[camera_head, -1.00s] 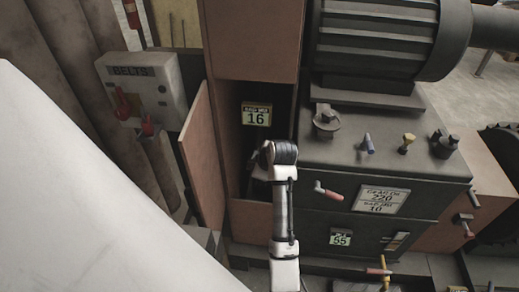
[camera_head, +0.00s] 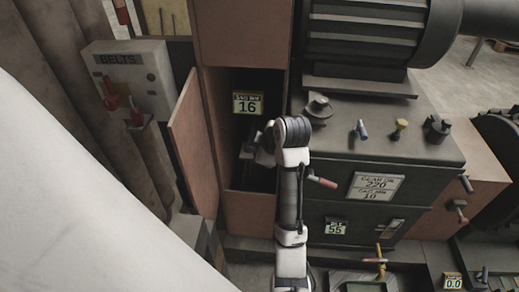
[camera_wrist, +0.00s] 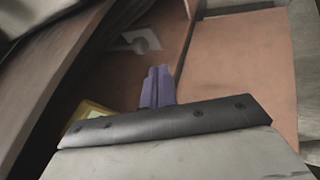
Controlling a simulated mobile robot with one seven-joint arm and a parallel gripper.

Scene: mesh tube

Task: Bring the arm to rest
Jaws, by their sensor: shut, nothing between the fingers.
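My arm (camera_head: 290,200) rises from the bottom middle of the head view and bends at a dark round joint. Its far end points into the dark open compartment (camera_head: 241,187) behind and is hard to make out there. In the wrist view my gripper (camera_wrist: 157,80) shows two purple fingers pressed together with nothing between them. They lie in front of reddish-brown panels (camera_wrist: 235,70), and I see no clear contact with them.
An open brown door (camera_head: 194,140) stands left of the compartment, with a yellow "16" label (camera_head: 248,103) inside. A grey BELTS box (camera_head: 130,75) is further left. The dark machine housing (camera_head: 385,150), with knobs and a red-tipped lever (camera_head: 322,182), stands close right of my arm.

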